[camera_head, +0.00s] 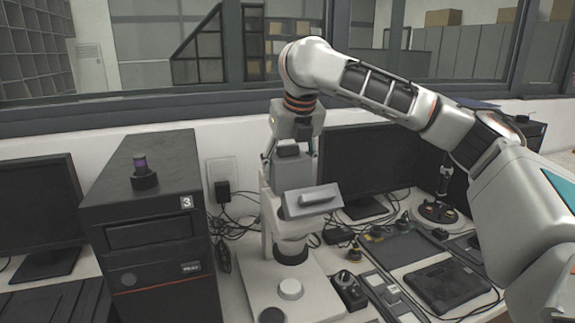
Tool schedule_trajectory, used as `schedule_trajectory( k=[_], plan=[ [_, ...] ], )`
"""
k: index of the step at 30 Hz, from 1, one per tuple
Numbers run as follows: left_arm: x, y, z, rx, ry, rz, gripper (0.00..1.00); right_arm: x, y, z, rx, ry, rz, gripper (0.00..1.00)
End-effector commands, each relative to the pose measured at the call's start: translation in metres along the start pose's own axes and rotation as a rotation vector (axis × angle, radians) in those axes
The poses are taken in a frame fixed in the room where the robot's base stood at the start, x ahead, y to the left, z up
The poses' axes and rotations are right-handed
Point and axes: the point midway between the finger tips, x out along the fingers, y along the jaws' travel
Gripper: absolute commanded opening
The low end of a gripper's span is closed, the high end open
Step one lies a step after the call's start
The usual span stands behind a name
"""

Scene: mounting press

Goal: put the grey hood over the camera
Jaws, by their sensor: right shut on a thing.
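My right gripper (289,151) reaches down from above and is shut on the dark top of the grey hood (291,172). The hood is upright, a box-like cover at the top of the white microscope-like stand (267,225), behind its tilted grey head (312,201). The camera itself does not show; the hood and the head may hide it. I cannot tell whether the hood is seated or still slightly raised. My left gripper is not in view.
A black computer tower (150,235) stands close at left, with a small dark cylinder (144,172) on top. A dark monitor (352,165) stands behind my right arm. Cables, small knobbed parts and a black flat device (447,286) crowd the bench at right.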

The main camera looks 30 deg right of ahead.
Motion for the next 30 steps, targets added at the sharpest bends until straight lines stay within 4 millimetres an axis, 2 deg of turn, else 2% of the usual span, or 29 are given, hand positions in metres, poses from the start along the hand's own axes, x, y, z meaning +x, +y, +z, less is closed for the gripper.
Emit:
schedule_trajectory(
  k=[5,6,8,20,25,30],
  plan=[
    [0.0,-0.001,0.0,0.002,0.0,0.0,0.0,0.001,0.0,-0.001,0.0,0.002,0.0,0.38],
    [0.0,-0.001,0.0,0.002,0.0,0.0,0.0,0.001,0.0,-0.001,0.0,0.002,0.0,0.66],
    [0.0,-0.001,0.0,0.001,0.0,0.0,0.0,0.001,0.0,-0.001,0.0,0.002,0.0,0.8],
    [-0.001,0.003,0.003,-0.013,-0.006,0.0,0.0,-0.003,0.0,0.0,0.0,0.001,0.001,0.8],
    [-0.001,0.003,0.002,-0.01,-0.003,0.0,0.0,-0.024,0.001,0.001,-0.001,-0.003,0.001,0.8],
    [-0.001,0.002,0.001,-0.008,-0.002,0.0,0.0,-0.06,0.0,0.001,0.0,-0.005,0.001,0.8]
  ],
)
